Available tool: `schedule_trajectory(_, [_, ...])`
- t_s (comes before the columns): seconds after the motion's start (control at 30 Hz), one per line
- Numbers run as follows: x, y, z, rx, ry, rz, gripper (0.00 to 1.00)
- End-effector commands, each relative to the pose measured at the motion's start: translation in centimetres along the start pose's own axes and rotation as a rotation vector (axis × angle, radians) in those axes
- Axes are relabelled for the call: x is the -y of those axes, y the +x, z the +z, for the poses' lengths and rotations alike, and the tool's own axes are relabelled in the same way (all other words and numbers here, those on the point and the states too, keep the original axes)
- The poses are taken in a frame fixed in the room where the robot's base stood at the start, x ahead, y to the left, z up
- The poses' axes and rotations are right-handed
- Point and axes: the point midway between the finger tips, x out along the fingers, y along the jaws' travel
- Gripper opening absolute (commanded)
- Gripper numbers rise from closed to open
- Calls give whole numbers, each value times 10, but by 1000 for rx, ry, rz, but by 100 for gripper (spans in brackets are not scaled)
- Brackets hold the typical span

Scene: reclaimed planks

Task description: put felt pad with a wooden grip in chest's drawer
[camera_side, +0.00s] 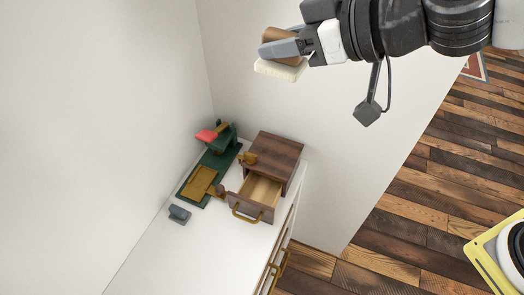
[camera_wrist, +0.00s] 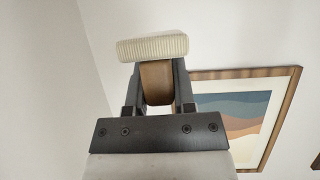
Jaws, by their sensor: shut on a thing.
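The felt pad (camera_side: 281,70) is a cream slab under a brown wooden grip (camera_side: 279,49). My gripper (camera_side: 285,47) is shut on the wooden grip and holds the pad high above the white cabinet top. In the wrist view the ribbed cream pad (camera_wrist: 153,48) lies across the fingertips, with the brown grip (camera_wrist: 156,84) between the fingers. The dark wooden chest (camera_side: 277,150) stands on the cabinet below. Its drawer (camera_side: 261,191) is pulled out toward the front, and the visible inside looks empty.
A green machine (camera_side: 224,139) with a red part and brass plate stands left of the chest. A small grey block (camera_side: 179,214) lies on the white cabinet top (camera_side: 170,252). A framed picture (camera_wrist: 238,112) hangs on the wall. The air around my gripper looks clear.

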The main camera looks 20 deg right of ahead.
Motion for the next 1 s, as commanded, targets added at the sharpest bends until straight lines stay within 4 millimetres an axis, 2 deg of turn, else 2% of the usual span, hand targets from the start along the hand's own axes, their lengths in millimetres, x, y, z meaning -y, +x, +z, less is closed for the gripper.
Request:
schedule_trajectory(0.23, [18, 0, -1, 0, 0, 0, 0])
schedule_trajectory(0.5, [40, -1, 7, 0, 6, 17, 0])
schedule_trajectory(1.0, [42, -1, 8, -1, 9, 19, 0])
